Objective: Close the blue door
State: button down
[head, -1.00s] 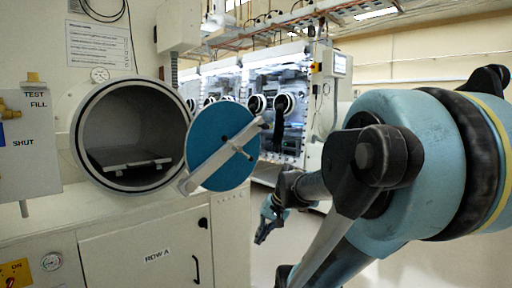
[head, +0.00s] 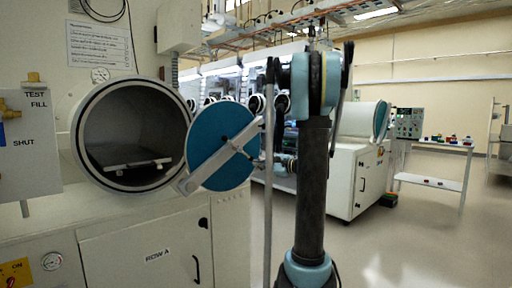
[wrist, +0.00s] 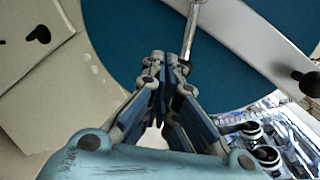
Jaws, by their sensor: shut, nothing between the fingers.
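The blue door (head: 220,147) is a round disc with a pale bar (head: 217,158) across its face. It stands open, swung out to the right of the round chamber opening (head: 135,130). In the wrist view the blue door (wrist: 120,35) fills much of the picture, with a metal rod (wrist: 194,30) and a dark knob on the bar. My gripper (wrist: 172,60) is shut and empty, its fingertips by the rod and over the blue face. I cannot tell whether it touches.
A grey tray (head: 137,165) lies inside the chamber. A cabinet front (head: 147,250) with a dark handle is below. A valve panel (head: 28,150) is at the left. More gloveboxes and a bench (head: 440,147) stand behind.

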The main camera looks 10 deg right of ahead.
aim_at(251, 143)
jog(key=w+d+r+m+t+y, duration=0.1)
jog(key=w+d+r+m+t, duration=0.1)
jog(key=w+d+m+t, duration=0.4)
jog(key=w+a, duration=0.1)
jog(key=w, duration=0.1)
jog(key=w+a+r+g, duration=0.1)
jog(key=w+a, duration=0.1)
jog(key=w, duration=0.1)
jog(key=w+a+r+n+g, duration=0.1)
jog(key=w, duration=0.2)
jog(key=shift+w+a+r, duration=0.1)
jog(key=shift+a+r, duration=0.1)
jog(key=shift+a, duration=0.05)
jog(key=shift+s+a+r, duration=0.2)
jog(key=shift+r, duration=0.3)
jog(key=shift+s+a+r, duration=0.15)
jog(key=shift+r, duration=0.3)
jog(key=shift+s+a+r, duration=0.2)
jog(key=shift+a+r, duration=0.2)
jog(key=shift+r, duration=0.4)
